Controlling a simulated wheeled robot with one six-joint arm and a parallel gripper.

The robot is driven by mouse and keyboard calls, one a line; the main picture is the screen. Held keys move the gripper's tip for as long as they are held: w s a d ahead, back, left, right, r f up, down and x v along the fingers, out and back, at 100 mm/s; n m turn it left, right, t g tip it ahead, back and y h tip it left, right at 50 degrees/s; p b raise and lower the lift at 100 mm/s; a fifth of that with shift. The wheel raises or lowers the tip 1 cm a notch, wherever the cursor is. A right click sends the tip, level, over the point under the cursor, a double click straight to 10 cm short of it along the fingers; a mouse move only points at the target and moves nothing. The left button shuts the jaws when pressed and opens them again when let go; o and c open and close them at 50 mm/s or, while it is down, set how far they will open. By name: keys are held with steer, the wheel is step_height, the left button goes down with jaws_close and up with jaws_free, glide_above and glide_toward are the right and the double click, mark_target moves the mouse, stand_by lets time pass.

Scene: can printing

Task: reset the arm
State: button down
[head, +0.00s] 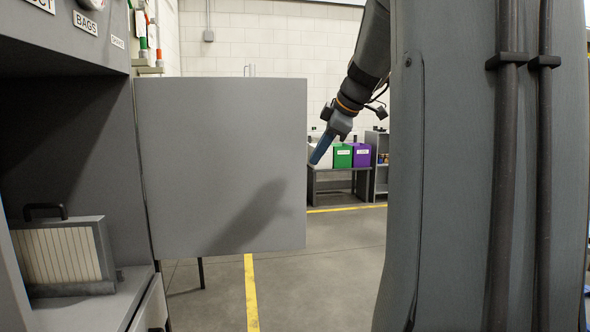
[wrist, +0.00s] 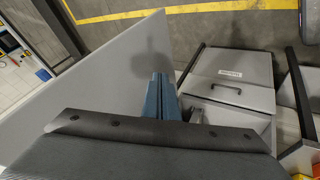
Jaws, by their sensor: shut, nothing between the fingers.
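My gripper (head: 321,150) hangs from the arm in the upper middle of the head view, its blue fingers pointing down and to the left. It is just right of a large grey panel (head: 220,160), which looks like an open cabinet door. In the wrist view my gripper (wrist: 158,85) shows two blue fingers side by side and shut, with nothing held. The grey panel (wrist: 90,85) lies to the left of the fingers there and carries a shadow near its right edge. I cannot tell the exact gap between fingers and panel.
The cabinet with a pleated filter (head: 62,255) stands at left. Green (head: 342,157) and purple (head: 361,156) boxes sit on a far table. Grey drawers (wrist: 235,85) stand right of the fingers in the wrist view. Open floor (head: 335,260) with yellow lines lies between.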

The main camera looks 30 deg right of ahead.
steer(key=s+a+f+m+g+p, duration=0.1)
steer(key=s+a+f+m+g, duration=0.2)
steer(key=a+f, duration=0.85)
steer(key=s+a+f+m+g+h+p, duration=0.1)
steer(key=s+a+f+m+g, duration=0.3)
steer(key=s+a+f, duration=1.4)
steer(key=s+m+p, duration=0.1)
steer(key=m, duration=0.2)
steer(key=shift+s+a+f, duration=0.15)
steer(key=shift+s+a, duration=0.15)
steer(key=shift+m, duration=0.3)
